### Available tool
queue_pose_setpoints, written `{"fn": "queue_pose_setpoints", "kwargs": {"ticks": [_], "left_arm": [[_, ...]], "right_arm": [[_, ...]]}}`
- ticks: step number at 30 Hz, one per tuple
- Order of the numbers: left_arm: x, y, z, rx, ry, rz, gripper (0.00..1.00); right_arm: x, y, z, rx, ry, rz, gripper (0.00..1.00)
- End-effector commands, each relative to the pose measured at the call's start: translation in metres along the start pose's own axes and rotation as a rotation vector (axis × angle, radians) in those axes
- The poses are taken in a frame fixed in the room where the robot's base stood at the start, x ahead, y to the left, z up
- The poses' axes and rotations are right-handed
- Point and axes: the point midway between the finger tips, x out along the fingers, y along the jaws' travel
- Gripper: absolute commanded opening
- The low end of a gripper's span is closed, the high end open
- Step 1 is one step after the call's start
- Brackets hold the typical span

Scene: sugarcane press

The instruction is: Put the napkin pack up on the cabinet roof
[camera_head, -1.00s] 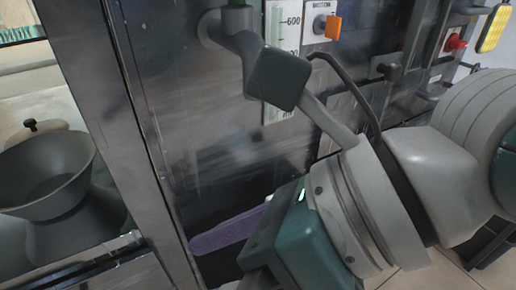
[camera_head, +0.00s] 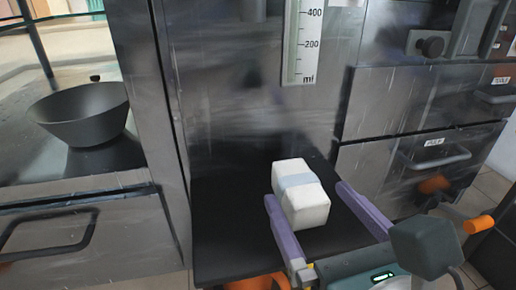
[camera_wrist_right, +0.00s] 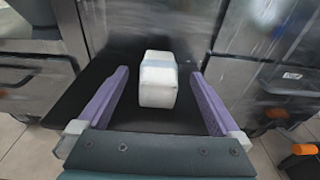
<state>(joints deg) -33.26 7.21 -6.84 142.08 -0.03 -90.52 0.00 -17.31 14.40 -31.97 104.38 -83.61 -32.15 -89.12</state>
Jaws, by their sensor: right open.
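The napkin pack (camera_head: 302,205) is a white block with a pale blue-grey band. It lies on a black shelf (camera_head: 225,235) in front of the grey metal cabinet (camera_head: 240,90). My right gripper (camera_head: 310,195) is open, its two purple fingers on either side of the pack. In the right wrist view the pack (camera_wrist_right: 158,85) sits between the spread fingers (camera_wrist_right: 158,82), with gaps on both sides. The cabinet roof is out of view. My left gripper is not in view.
A dark bowl (camera_head: 82,112) stands on the left behind a cabinet post. A measuring scale (camera_head: 310,45) is on the cabinet front. Drawers with handles (camera_head: 435,155) are at right, and an orange-handled item (camera_head: 478,225) is at lower right.

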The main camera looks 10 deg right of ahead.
Motion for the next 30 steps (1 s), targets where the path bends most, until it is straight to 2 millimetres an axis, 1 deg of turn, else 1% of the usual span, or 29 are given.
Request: {"fn": "queue_pose_setpoints", "kwargs": {"ticks": [6,9,12,19,30], "left_arm": [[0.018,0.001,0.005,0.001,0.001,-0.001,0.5],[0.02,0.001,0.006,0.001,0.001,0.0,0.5],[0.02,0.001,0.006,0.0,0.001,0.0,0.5],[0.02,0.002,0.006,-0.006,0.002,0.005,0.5],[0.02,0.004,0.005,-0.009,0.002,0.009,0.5]], "right_arm": [[0.033,0.003,-0.006,0.002,-0.006,0.0,1.0],[0.045,0.003,-0.005,0.002,-0.003,0.001,1.0],[0.052,0.003,-0.004,0.001,-0.001,0.002,1.0],[0.052,0.003,-0.003,0.001,0.0,0.003,0.99],[0.052,0.003,-0.003,0.001,0.0,0.003,0.57]]}}
